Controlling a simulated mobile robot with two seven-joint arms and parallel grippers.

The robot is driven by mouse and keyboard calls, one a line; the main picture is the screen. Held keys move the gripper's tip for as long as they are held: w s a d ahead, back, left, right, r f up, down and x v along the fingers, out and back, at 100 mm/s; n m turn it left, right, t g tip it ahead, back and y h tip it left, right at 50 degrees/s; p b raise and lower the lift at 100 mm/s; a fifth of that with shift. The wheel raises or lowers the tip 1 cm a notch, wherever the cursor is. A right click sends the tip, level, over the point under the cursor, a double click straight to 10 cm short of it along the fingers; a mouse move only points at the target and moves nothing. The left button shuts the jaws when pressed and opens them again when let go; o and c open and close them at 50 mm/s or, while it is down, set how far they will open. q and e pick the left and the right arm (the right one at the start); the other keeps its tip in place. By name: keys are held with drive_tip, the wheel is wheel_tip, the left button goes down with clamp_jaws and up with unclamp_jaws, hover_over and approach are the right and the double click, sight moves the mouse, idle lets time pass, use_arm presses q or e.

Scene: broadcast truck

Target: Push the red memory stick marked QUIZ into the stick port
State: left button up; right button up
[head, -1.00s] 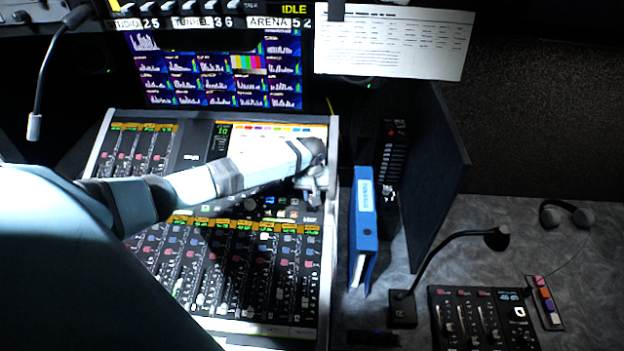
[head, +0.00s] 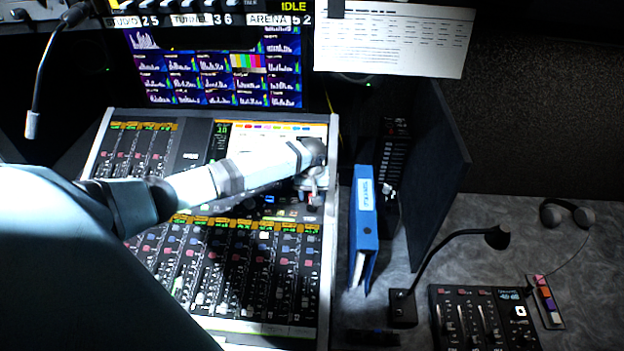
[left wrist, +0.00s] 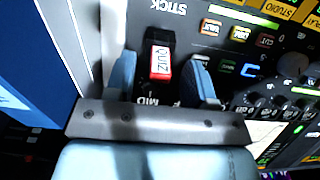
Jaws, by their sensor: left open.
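The red memory stick (left wrist: 161,62) with a white QUIZ label is between the fingers of my left gripper (left wrist: 162,72) in the left wrist view. The fingers stand open, with a gap on each side of the stick. The stick's far end meets a black piece (left wrist: 160,37) below the printed word STICK on the console; I cannot tell how deep it sits. In the head view my left gripper (head: 314,188) is at the right edge of the mixing console, and a small red patch shows there. My right gripper is not in view.
The mixing console (head: 331,240) has faders and lit buttons around the gripper. A blue binder (head: 365,235) stands close to its right. A gooseneck microphone (head: 403,305), a small fader panel (head: 483,320) and a headset (head: 565,213) are farther right on the grey desk.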

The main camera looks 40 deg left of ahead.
sight(312, 194)
use_arm(q)
wheel_tip(312, 194, up, 13)
drive_tip(key=b, duration=0.1)
drive_tip(key=shift+r+b, duration=0.2)
drive_tip(key=shift+b, duration=0.1)
idle(0.4)
